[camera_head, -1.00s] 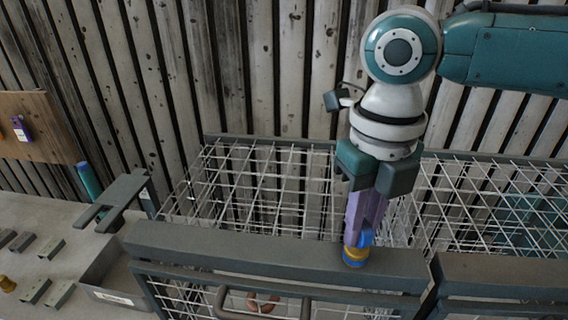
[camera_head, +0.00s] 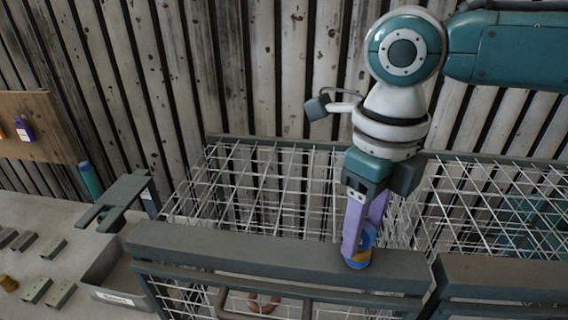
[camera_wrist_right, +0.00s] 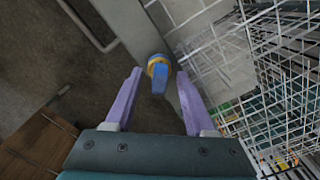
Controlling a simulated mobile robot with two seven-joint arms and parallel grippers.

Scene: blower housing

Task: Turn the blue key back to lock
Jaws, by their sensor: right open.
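The blue key (camera_wrist_right: 159,80) sits in a yellow and blue round collar (camera_wrist_right: 158,62) on the grey top rail of the cage door. In the head view, part of the blue key (camera_head: 367,239) shows between the purple fingers, and the rest is hidden. My right gripper (camera_wrist_right: 159,75) is open, with one finger on each side of the key; in the wrist view there is a gap on both sides. In the head view my right gripper (camera_head: 359,250) points down at the rail. My left gripper is not in view.
The grey rail (camera_head: 270,250) runs along the front of a white wire cage (camera_head: 270,185). A handle (camera_head: 305,298) is below it. At left, a worktop (camera_head: 30,220) holds several grey blocks and a grey bin (camera_head: 105,270). A slatted wall stands behind.

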